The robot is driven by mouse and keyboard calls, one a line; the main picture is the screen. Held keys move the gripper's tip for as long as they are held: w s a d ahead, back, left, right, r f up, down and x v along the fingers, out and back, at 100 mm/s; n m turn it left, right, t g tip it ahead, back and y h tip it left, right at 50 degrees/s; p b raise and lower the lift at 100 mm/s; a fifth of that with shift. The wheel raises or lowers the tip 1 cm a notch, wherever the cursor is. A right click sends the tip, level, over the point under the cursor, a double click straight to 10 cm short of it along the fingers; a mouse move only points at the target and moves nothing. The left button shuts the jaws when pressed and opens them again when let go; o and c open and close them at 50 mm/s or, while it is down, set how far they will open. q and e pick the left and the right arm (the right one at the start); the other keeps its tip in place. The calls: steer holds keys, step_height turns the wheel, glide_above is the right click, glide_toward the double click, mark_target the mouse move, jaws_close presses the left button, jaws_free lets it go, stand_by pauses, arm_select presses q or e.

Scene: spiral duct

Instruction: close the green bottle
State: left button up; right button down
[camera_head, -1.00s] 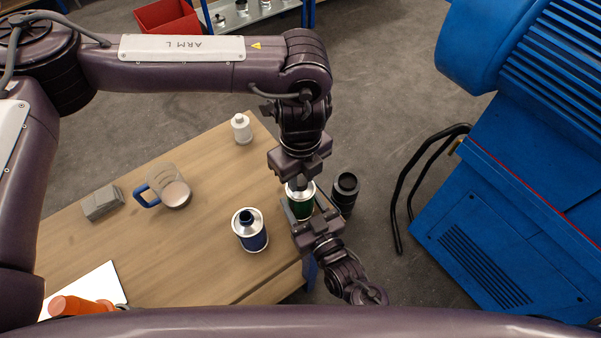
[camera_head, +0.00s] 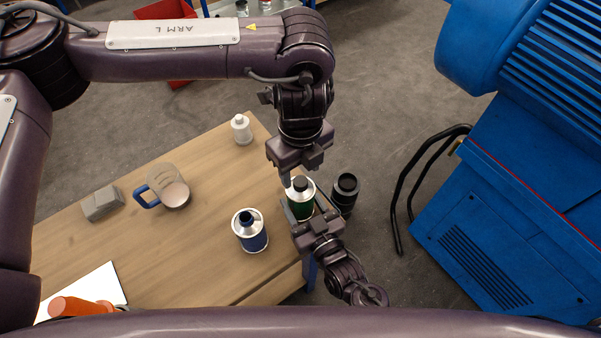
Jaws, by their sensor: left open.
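The green bottle (camera_head: 301,209), a can with a silvery top, stands upright near the table's right edge. A dark cap (camera_head: 301,184) sits on its neck; I cannot tell how tightly. My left gripper (camera_head: 297,178) is open just above and behind the cap, apart from it as far as I can see. My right gripper (camera_head: 308,208) reaches in from the front, with one finger on each side of the green bottle, shut on its body. The lower front of the bottle is partly hidden by this gripper.
A blue bottle (camera_head: 250,234) stands left of the green one, and a black bottle (camera_head: 345,191) close to its right. A white bottle (camera_head: 241,129), a blue-handled jug (camera_head: 172,190), a grey block (camera_head: 102,203) and an orange object (camera_head: 78,307) are also around. A blue machine (camera_head: 500,230) stands right.

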arm_select(q)
step_height(320, 180, up, 9)
stand_by(0.3)
arm_select(e)
steer(key=shift+c, duration=2.1)
jaws_free()
steer(key=shift+s, duration=0.1)
steer(key=shift+s+d+f, duration=0.15)
steer(key=shift+s+d, duration=0.05)
steer(key=shift+s, duration=0.15)
steer(key=b+v, duration=0.1)
steer(key=v, duration=0.5)
steer(key=shift+s+d+b, duration=0.15)
steer(key=shift+s+b, duration=0.05)
steer(key=shift+b, duration=0.2)
arm_select(q)
steer(key=shift+f, duration=0.9)
arm_select(e)
steer(key=shift+s+d, duration=0.1)
steer(key=shift+s, duration=0.1)
